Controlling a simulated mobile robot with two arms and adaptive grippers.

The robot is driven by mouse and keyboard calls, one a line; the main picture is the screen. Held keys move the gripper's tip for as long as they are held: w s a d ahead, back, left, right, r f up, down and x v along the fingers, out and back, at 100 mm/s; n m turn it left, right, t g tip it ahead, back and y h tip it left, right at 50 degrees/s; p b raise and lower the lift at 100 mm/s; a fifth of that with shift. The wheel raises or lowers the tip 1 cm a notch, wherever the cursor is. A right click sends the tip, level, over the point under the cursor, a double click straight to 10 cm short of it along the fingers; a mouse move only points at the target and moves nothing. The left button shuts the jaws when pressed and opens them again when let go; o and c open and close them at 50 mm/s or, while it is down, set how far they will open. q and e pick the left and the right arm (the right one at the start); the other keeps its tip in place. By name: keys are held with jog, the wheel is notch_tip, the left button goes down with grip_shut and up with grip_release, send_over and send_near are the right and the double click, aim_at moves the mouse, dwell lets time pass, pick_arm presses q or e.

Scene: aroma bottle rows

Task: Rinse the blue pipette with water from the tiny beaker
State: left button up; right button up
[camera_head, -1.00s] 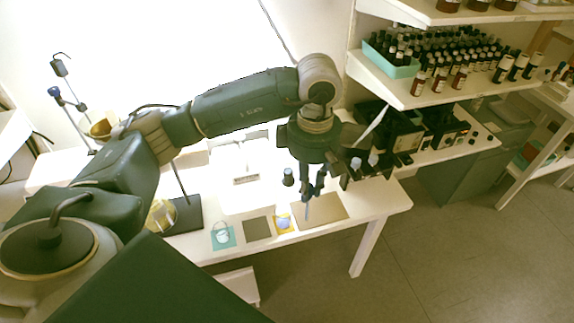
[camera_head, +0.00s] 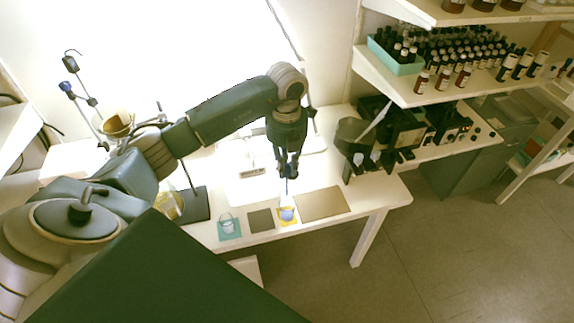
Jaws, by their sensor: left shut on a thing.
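My left gripper (camera_head: 289,172) points down over the white table and is shut on the blue pipette (camera_head: 286,187), whose thin lower part shows below the fingers. The pipette hangs upright, just above or at a small beaker with blue in it (camera_head: 287,214) on a yellow mat. I cannot tell whether the tip is inside that beaker. A second small clear beaker (camera_head: 227,225) stands on a teal mat further left. Which of the two is the tiny beaker is not clear from size alone. My right gripper is out of view.
A grey mat (camera_head: 261,220) between the beakers and a brown mat (camera_head: 324,204) to the right look empty. A dark-based stand (camera_head: 196,206) with glassware is at left. Dark equipment (camera_head: 357,138) stands at right, below shelves of bottles.

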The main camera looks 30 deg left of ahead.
pick_arm(q)
jog(key=shift+f+b, duration=0.6)
jog(key=shift+f, duration=0.05)
jog(key=shift+f+b, duration=1.05)
jog(key=shift+f, duration=0.3)
jog(key=shift+c, duration=0.5)
grip_shut()
dwell(1.4)
